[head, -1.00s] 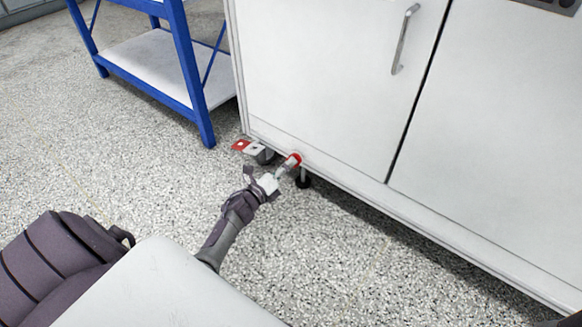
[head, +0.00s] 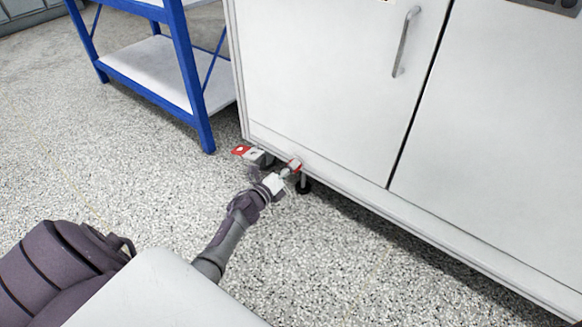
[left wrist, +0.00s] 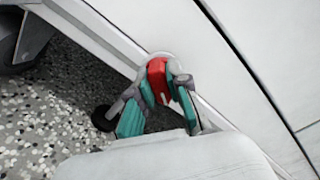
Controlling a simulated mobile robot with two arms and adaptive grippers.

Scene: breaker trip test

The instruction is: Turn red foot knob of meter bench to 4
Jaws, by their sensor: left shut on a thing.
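The red foot knob (head: 295,165) sits low on the front edge of the white meter bench (head: 330,90), near its left corner. My left gripper (head: 289,171) reaches it from the front left. In the left wrist view the knob (left wrist: 158,80) is between the two teal-padded fingers of my left gripper (left wrist: 160,92), which are closed on its sides. A pale mark shows on the knob's face; its number cannot be read. My right gripper is not in view.
A caster and a red and white tag or pedal (head: 248,153) are just left of the knob. A black foot (head: 304,187) stands below it. A blue shelf rack (head: 190,75) is at the left. The speckled floor in front is clear.

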